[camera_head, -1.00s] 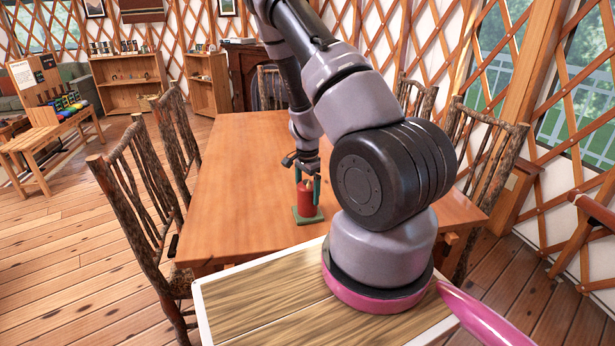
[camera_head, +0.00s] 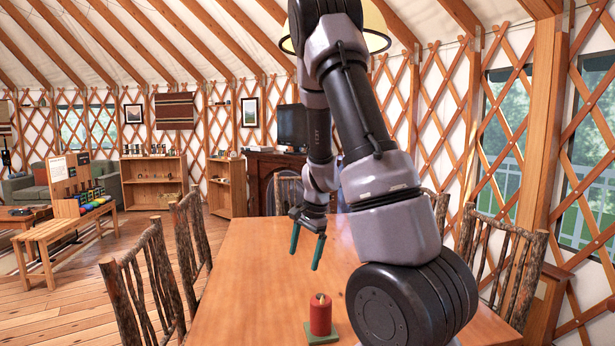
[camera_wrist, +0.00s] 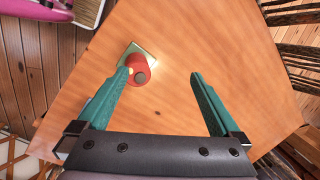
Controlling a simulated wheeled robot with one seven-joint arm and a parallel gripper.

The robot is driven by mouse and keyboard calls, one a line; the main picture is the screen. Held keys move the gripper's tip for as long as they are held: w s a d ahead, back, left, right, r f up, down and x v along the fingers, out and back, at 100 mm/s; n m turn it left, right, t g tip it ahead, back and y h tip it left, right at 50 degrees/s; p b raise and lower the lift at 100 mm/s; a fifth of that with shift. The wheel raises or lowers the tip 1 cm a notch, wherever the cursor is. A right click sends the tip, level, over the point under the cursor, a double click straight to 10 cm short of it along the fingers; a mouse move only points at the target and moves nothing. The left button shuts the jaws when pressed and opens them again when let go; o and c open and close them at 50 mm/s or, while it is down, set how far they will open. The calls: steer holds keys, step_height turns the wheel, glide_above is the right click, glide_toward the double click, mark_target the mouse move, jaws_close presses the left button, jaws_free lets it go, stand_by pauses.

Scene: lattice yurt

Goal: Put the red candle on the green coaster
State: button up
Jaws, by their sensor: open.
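The red candle (camera_head: 320,314) stands upright on the green coaster (camera_head: 322,337) on the wooden table. In the wrist view the candle (camera_wrist: 138,69) sits over the coaster (camera_wrist: 151,47), whose far part shows beyond it. My gripper (camera_head: 306,262) is open and empty, with green fingers, above the table and clear of the candle. In the wrist view my gripper (camera_wrist: 158,75) has its fingers spread wide; the left finger overlaps the candle's edge in the picture.
The wooden table (camera_head: 248,270) is otherwise bare around the candle. Log chairs (camera_head: 150,285) stand along its left side and more (camera_head: 508,262) on the right. A bench with colourful items (camera_head: 75,220) and shelves (camera_head: 152,180) are farther back.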

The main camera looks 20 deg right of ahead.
steer(key=s+a+r+n+t+y, duration=0.1)
steer(key=s+a+r+n+t, duration=0.2)
steer(key=r, duration=0.7)
steer(key=s+a+r+n+y, duration=0.1)
steer(key=s+a+r+n, duration=0.15)
steer(key=s+r, duration=0.45)
steer(key=s+a+r+n+t+h, duration=0.2)
steer(key=s+r+n, duration=0.2)
steer(key=s+r, duration=0.5)
steer(key=shift+s+a+r+t, duration=0.2)
steer(key=shift+s+r+t, duration=0.2)
steer(key=shift+r, duration=0.4)
steer(key=shift+w, duration=0.1)
